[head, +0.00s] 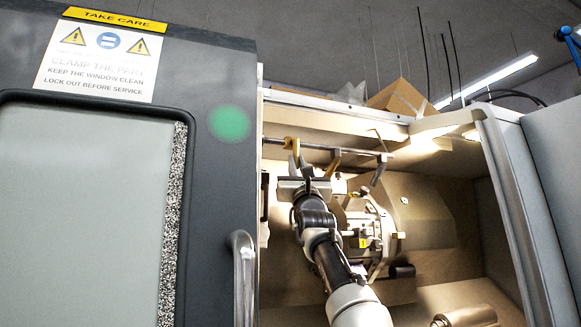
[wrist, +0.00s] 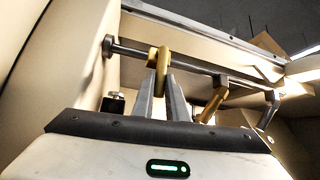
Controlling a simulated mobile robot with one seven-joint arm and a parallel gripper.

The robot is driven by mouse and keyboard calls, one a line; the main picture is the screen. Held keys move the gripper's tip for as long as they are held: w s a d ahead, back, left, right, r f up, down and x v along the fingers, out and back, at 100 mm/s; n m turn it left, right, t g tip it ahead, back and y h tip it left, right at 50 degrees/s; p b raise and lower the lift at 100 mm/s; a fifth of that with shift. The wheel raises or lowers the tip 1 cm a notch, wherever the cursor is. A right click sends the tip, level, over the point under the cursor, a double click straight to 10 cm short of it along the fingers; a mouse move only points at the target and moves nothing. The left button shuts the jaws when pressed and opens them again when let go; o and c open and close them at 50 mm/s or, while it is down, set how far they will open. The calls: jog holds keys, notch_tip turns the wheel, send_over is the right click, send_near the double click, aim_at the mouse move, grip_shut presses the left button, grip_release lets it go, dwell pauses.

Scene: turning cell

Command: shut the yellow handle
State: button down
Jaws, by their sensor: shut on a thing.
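A second, darker yellow lever (wrist: 213,104) hangs from the same bar to the right, apart from my fingers.
The grey bar (wrist: 193,62) runs across above my gripper, with a grey arm at its right end. A chuck (head: 365,235) stands right of my arm. The dark door (head: 215,185) with its upright grip (head: 243,275) is at left.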

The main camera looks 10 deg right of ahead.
jog(key=shift+a+f+m, duration=0.1)
jog(key=shift+f+m, duration=0.15)
jog(key=shift+m, duration=0.05)
dwell(0.4)
jog(key=c, duration=1.7)
grip_release()
jog(key=shift+s+r, duration=0.1)
jog(key=shift+c, duration=0.2)
jog(key=shift+h, duration=0.4)
jog(key=shift+a+r+n+y, duration=0.25)
jog(key=shift+n+y, duration=0.35)
jog(key=shift+y, duration=0.1)
